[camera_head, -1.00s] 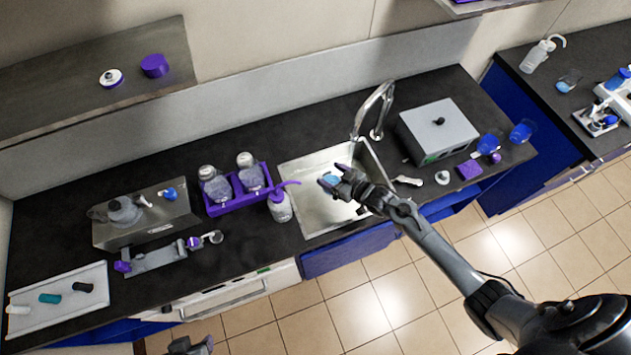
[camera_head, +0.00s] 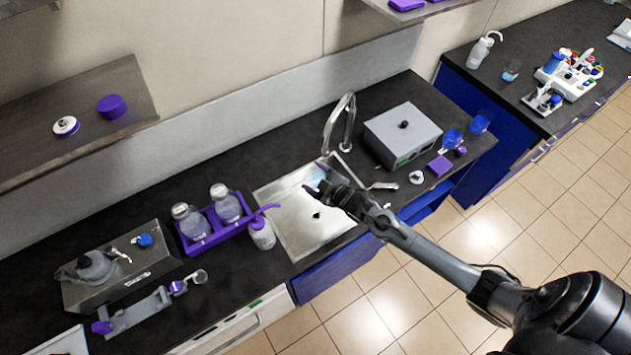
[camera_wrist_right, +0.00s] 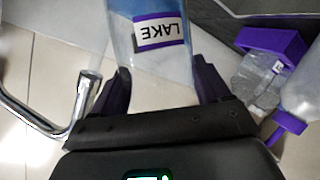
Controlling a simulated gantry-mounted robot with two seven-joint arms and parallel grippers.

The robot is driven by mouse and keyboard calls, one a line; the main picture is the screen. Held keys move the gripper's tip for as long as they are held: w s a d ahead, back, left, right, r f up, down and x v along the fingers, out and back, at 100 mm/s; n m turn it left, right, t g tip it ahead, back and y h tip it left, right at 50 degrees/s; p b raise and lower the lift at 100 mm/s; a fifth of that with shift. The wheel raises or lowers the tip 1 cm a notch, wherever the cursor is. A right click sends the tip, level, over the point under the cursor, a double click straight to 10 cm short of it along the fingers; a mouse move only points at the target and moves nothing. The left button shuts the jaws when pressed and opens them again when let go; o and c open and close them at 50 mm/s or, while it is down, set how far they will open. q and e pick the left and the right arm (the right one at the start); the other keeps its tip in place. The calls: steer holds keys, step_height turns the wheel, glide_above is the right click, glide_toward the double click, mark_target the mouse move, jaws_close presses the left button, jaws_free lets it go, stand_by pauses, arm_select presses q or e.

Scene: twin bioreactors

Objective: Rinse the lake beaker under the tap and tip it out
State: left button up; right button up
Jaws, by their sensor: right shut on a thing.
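My right gripper (camera_head: 318,187) is over the sink (camera_head: 285,225), just in front of the tap (camera_head: 349,125). In the right wrist view its fingers (camera_wrist_right: 160,88) are shut on the lake beaker (camera_wrist_right: 185,65), a clear beaker with a purple-edged LAKE label that reads upside down there. The beaker's lower part looks bluish; I cannot tell how much liquid it holds. In the head view the beaker (camera_head: 318,170) is a faint pale shape by the spout. The metal tap also shows at the left of the wrist view (camera_wrist_right: 82,100). Water flow cannot be made out. My left gripper is out of view.
A purple-topped wash bottle (camera_head: 262,234) and a purple rack (camera_head: 215,232) with two bottles stand left of the sink. A grey box (camera_head: 403,135) stands right of the tap.

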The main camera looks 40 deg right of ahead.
steer(key=n+h+b, duration=0.1)
steer(key=n+b, duration=0.1)
steer(key=b, duration=0.1)
steer(key=shift+a+t, duration=0.15)
steer(key=shift+t, duration=0.25)
steer(key=n+b, duration=0.2)
steer(key=a+n+t+h+b, duration=0.1)
steer(key=b, duration=0.1)
steer(key=shift+s+r+n+t+h, duration=0.15)
steer(key=shift+n+t+h, duration=0.15)
steer(key=shift+n, duration=0.1)
steer(key=n+b, duration=0.2)
steer(key=b, duration=0.1)
steer(key=shift+s+a+r+t, duration=0.1)
steer(key=shift+a+r+t, duration=0.1)
steer(key=shift+a+t, duration=0.1)
steer(key=n+t, duration=0.1)
steer(key=n, duration=0.1)
steer(key=a+n, duration=0.1)
steer(key=n, duration=0.1)
steer(key=n+t+b, duration=0.1)
steer(key=n, duration=0.1)
steer(key=shift+s+a+f+n+t, duration=0.2)
steer(key=shift+s+a+n+t, duration=0.1)
steer(key=shift+a, duration=0.1)
steer(key=shift+w, duration=0.1)
